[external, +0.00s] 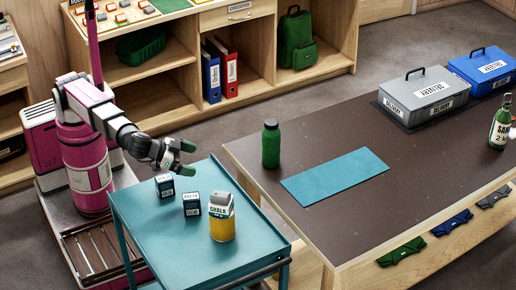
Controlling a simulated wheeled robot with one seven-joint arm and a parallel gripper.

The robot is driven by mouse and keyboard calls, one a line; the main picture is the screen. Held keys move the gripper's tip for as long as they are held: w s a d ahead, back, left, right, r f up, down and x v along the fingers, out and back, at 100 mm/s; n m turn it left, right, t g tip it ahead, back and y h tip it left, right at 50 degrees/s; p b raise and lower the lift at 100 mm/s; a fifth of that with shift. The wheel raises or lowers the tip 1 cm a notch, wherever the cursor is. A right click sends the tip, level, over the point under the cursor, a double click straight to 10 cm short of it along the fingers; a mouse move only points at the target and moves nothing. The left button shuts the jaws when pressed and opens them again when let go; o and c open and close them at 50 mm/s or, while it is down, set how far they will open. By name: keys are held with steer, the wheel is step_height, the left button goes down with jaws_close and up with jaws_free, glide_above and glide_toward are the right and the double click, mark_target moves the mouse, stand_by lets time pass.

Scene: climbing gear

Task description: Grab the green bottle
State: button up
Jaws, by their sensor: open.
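A green bottle (271,144) with a dark cap stands upright on the brown table (330,225), near its left end. Another green bottle (500,122) with a white label stands at the table's right edge, partly cut off by the frame. My gripper (190,157) is open and empty above the back of the teal cart (170,247). It is left of the capped green bottle and apart from it, with its green-tipped fingers pointing right.
On the cart stand dark blue boxes (191,204) and a yellow chalk container (222,218). A teal mat (335,176) lies beside the capped bottle. Grey (429,97) and blue (483,70) cases stand at the table's back right. A gap separates cart and table at the back.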

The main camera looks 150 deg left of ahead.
steer(key=a+f+n+g+y, duration=0.2)
steer(key=a+n+g+y, duration=0.2)
steer(key=a, duration=1.1)
steer(key=n+g+y, duration=0.2)
steer(key=n+g, duration=0.2)
glide_toward(270, 138)
step_height(270, 138, up, 4)
steer(key=a, duration=0.3)
steer(key=s+f, duration=0.1)
steer(key=f, duration=0.1)
steer(key=s+a+f, duration=0.1)
steer(key=f, duration=0.1)
steer(key=s+f, duration=0.1)
steer(key=f, duration=0.1)
steer(key=shift+a, duration=0.2)
steer(key=shift+a+f, duration=0.15)
steer(key=shift+a, duration=0.1)
steer(key=shift+s+a, duration=0.25)
steer(key=shift+a, duration=1.45)
steer(key=shift+s+a, duration=0.2)
steer(key=shift+a, duration=1.5)
steer(key=c, duration=1.2)
